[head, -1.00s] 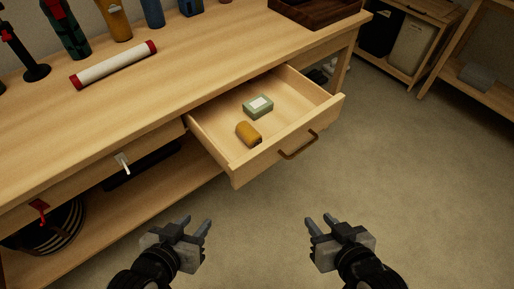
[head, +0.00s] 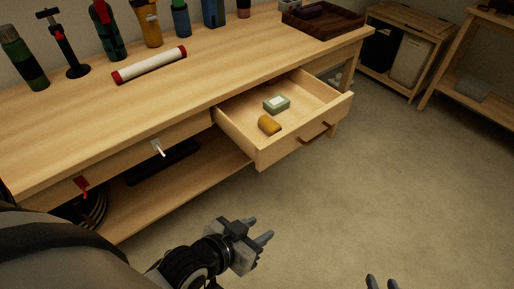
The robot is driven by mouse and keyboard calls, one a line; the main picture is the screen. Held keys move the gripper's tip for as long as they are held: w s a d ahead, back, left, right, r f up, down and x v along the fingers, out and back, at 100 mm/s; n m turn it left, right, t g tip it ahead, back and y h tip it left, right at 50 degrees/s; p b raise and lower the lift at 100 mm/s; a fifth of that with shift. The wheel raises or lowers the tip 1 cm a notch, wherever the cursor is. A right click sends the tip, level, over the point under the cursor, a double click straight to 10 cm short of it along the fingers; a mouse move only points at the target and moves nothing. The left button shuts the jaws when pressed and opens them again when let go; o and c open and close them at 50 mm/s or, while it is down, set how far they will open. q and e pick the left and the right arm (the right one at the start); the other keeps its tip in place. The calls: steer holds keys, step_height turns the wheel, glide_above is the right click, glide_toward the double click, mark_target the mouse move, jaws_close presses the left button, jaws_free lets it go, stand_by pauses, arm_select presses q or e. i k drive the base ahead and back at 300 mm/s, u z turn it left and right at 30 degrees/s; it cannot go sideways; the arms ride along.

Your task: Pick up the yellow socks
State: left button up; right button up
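The yellow socks, a small mustard roll (head: 269,125), lie in the open drawer (head: 290,151) near its left front corner. My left gripper (head: 263,230) is open and empty, in front of and below the drawer, with its fingers pointing right. My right gripper (head: 381,281) shows only its two fingertips at the bottom edge; they are apart with nothing between them. Both grippers are well clear of the socks. The rest of my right gripper is out of frame.
A green box (head: 277,103) lies behind the socks in the drawer. The drawer has a brown handle (head: 316,133). A white roll with red ends (head: 150,66) and a dark tray (head: 322,20) are on the workbench (head: 110,110). The floor to the right is open.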

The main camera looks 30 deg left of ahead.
mark_target(271, 127)
steer(key=u, duration=0.85)
steer(key=i, duration=0.8)
steer(key=z, duration=0.2)
steer(key=k, duration=1.05)
steer(key=z, duration=1.05)
steer(key=i, duration=1.05)
steer(key=u, duration=1.3)
